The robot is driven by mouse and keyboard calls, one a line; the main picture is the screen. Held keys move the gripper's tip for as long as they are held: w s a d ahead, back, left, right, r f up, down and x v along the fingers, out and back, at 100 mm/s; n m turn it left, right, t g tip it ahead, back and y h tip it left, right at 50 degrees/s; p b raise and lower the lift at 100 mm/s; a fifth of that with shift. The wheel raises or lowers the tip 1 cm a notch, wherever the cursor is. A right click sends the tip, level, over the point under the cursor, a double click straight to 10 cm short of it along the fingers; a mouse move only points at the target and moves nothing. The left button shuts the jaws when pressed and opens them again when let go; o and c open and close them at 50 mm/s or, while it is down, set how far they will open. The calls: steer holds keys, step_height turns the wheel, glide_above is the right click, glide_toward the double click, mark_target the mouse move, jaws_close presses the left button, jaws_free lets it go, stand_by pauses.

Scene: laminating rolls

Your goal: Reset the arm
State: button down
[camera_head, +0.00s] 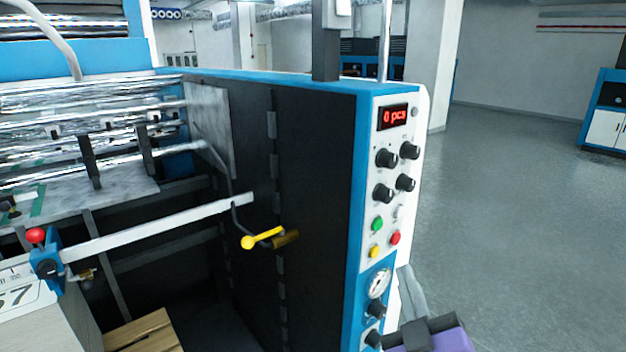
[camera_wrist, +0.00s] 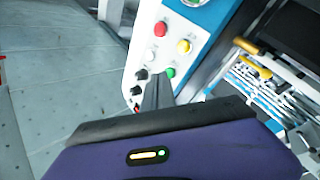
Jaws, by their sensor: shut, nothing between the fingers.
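My gripper (camera_wrist: 157,84) shows in the wrist view as closed dark fingers beyond a purple wrist body. Its tips appear just left of the green button (camera_wrist: 170,72); whether they touch the panel cannot be told. The control panel (camera_head: 388,225) is white with a blue edge, on the end of the laminating machine. It carries black knobs, a green button (camera_head: 377,223), a red button (camera_head: 395,237) and a yellow button (camera_head: 376,251). In the head view, part of my purple and dark gripper (camera_head: 430,334) shows at the bottom, right of the panel.
A display (camera_head: 394,117) reads "0 pcs". A yellow-handled lever (camera_head: 262,238) juts from the machine's dark side. A white bar (camera_head: 160,228) crosses the machine bay. A wooden pallet (camera_head: 143,333) lies low at left. Open grey floor (camera_head: 510,200) extends to the right.

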steer(key=s+f+m+g, duration=0.2)
steer(key=s+f, duration=0.4)
steer(key=s, duration=0.7)
steer(key=s+d+f+m+g, duration=0.1)
steer(key=s+f, duration=0.4)
steer(key=s, duration=0.7)
steer(key=s+d+f+m+g+y+b, duration=0.1)
steer(key=s+f, duration=0.5)
steer(key=s, duration=0.7)
steer(key=m+g, duration=0.1)
steer(key=m, duration=0.1)
steer(key=shift+s+f+m+g, duration=0.3)
steer(key=shift+s+f+g, duration=0.05)
steer(key=shift+g, duration=0.05)
